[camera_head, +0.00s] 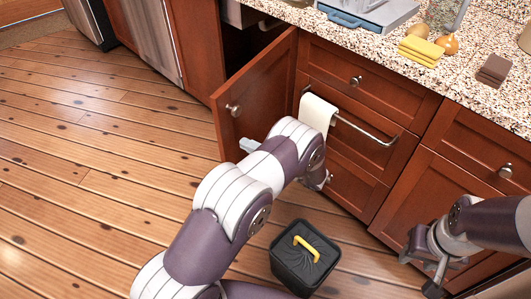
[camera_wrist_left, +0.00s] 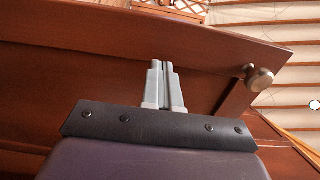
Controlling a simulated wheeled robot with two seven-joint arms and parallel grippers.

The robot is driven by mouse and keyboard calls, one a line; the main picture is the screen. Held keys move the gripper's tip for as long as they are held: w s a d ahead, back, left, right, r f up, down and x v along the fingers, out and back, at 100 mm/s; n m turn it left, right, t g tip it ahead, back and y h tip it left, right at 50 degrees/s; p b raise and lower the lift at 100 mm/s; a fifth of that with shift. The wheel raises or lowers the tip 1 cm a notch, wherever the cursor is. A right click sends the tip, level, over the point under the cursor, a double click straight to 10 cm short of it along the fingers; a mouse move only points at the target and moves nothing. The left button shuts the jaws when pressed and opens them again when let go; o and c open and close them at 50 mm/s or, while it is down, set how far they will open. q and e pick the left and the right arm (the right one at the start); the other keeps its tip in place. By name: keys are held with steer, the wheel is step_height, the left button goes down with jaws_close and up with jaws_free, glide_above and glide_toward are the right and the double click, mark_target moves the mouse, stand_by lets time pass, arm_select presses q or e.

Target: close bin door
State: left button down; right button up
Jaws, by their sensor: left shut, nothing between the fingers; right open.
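The reddish-brown wooden door (camera_head: 262,92) stands open, swung out from the dark cabinet opening below the counter. It has a round metal knob (camera_head: 233,110), which also shows in the wrist view (camera_wrist_left: 259,78) at the right. My left gripper (camera_head: 248,145) is shut and empty, by the lower part of the door. In the wrist view its fingers (camera_wrist_left: 165,85) point at the door's panel (camera_wrist_left: 110,60); I cannot tell whether they touch it. My right gripper (camera_head: 422,272) is open and empty, low in front of the right-hand cabinets.
A black bin with a yellow handle (camera_head: 290,268) stands on the floor near my left arm. A white towel (camera_head: 317,113) hangs on a rail (camera_head: 362,130) beside the door. The wooden floor (camera_head: 100,140) on the left is clear.

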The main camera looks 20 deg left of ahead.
arm_select(q)
steer(key=shift+w+a, duration=0.15)
steer(key=shift+a, duration=1.05)
steer(key=shift+a, duration=0.15)
